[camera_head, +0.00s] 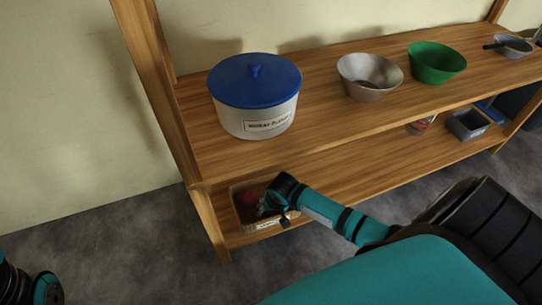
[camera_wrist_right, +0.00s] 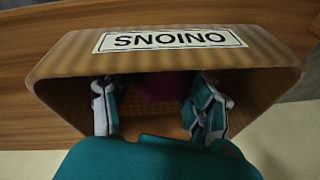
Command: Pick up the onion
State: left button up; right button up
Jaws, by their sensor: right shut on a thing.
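A dark red onion (camera_head: 246,198) is in an open bin (camera_head: 236,216) at the left end of the lower shelf. My right gripper (camera_head: 264,207) reaches into this bin from the right. In the right wrist view, the onion (camera_wrist_right: 158,89) shows dimly between the two fingers of the right gripper (camera_wrist_right: 154,100), which is shut on it inside the bin. The bin's front (camera_wrist_right: 75,58) carries a white label with the onion name, seen upside down. The onion's lower part is hidden. The fingers of my left gripper do not show.
The upper shelf (camera_head: 330,115) lies above the bin. It holds a white pot with a blue lid (camera_head: 256,90), a metal bowl (camera_head: 368,77) and a green bowl (camera_head: 436,64). A grey bin (camera_head: 467,124) stands on the lower shelf's right. A wooden post (camera_head: 165,100) rises at the left.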

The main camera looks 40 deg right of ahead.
jog(key=c, duration=0.4)
jog(key=shift+c, duration=0.2)
